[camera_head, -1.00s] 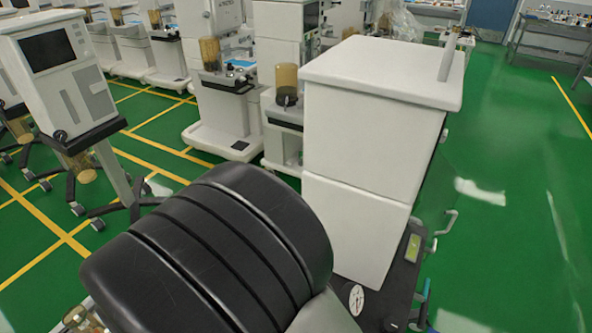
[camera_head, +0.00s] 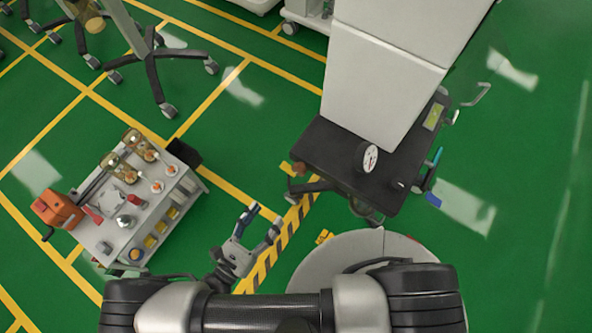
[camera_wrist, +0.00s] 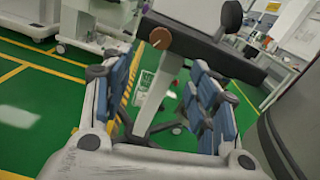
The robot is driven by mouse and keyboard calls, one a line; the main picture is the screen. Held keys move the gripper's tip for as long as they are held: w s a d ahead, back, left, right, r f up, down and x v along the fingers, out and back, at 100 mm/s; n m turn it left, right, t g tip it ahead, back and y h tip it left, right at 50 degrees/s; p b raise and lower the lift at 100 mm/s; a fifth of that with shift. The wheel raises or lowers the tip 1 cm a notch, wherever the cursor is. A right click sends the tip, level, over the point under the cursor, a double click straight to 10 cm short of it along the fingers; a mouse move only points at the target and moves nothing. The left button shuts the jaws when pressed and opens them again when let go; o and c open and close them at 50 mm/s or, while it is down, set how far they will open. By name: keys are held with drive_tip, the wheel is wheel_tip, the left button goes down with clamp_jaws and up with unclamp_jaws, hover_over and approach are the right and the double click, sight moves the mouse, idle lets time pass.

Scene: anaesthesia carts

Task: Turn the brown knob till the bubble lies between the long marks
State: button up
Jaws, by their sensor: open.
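The brown knob (camera_wrist: 161,38) is a round disc at the near edge of the cart's black shelf in the wrist view. It also shows small at the shelf's left corner in the head view (camera_head: 298,169). My gripper (camera_head: 263,219) is open and empty, below and left of that corner, apart from the knob. In the wrist view its blue-padded fingers (camera_wrist: 160,98) stand wide, with the knob beyond them toward the top. A yellow-green strip (camera_head: 434,116), perhaps the level vial, lies on the shelf's right side. Its bubble and marks are too small to make out.
The white cart body (camera_head: 385,85) rises from the black shelf (camera_head: 325,150), which carries a round white dial (camera_head: 369,157). A grey trolley (camera_head: 95,235) with bottles and an orange device (camera_head: 57,210) stands left. Green floor lies between them.

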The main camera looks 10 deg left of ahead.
sight(297, 172)
drive_tip(key=b+x, duration=0.1)
drive_tip(key=x, duration=1.4)
drive_tip(key=shift+w+d, duration=0.15)
drive_tip(key=shift+w, duration=0.15)
drive_tip(key=shift+r, duration=0.1)
